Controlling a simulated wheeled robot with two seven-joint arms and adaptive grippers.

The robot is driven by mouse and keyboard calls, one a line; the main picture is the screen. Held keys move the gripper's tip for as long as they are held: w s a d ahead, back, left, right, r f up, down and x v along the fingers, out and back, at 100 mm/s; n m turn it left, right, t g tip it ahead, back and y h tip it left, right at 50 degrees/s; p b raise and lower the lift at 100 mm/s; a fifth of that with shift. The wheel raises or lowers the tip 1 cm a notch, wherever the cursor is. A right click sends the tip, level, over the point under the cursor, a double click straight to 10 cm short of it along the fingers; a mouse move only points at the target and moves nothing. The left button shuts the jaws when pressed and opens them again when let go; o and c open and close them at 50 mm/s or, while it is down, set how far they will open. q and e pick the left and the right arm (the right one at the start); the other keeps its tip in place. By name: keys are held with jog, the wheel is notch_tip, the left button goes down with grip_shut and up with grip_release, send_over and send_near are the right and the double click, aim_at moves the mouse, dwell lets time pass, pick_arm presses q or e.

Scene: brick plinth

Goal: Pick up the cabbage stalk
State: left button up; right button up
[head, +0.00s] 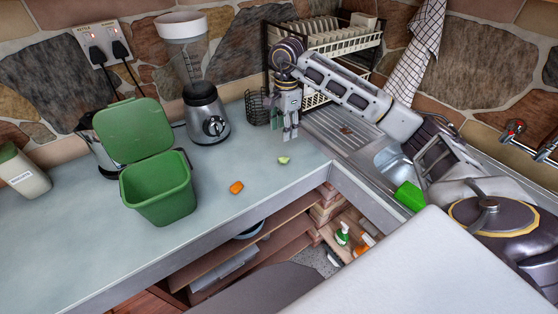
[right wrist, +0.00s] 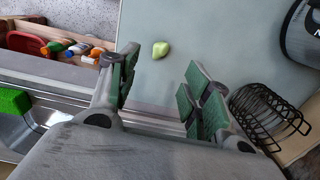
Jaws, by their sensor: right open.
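The cabbage stalk is a small pale green piece (head: 284,160) lying on the grey counter near its front edge, just left of the inner corner. It also shows in the right wrist view (right wrist: 160,49), beyond the fingertips and between the lines of the two fingers. My right gripper (head: 290,134) is above the counter, behind the stalk in the head view and apart from it. In the right wrist view the gripper (right wrist: 158,92) has its green-padded fingers wide apart with nothing between them. My left gripper is not in view.
An orange piece (head: 236,187) lies left of the stalk. An open green bin (head: 160,200) stands further left, a blender (head: 207,115) behind. A black wire holder (right wrist: 268,118) is close to my right gripper. The sink (head: 388,160) and dish rack (head: 335,40) are on the right.

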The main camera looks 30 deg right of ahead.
jog(key=d, duration=0.1)
send_over(284, 160)
jog(key=w, duration=0.1)
jog(key=f, duration=0.7)
jog(key=shift+d+f, duration=0.4)
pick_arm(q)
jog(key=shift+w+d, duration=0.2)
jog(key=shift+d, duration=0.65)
pick_arm(e)
jog(key=shift+f, duration=0.5)
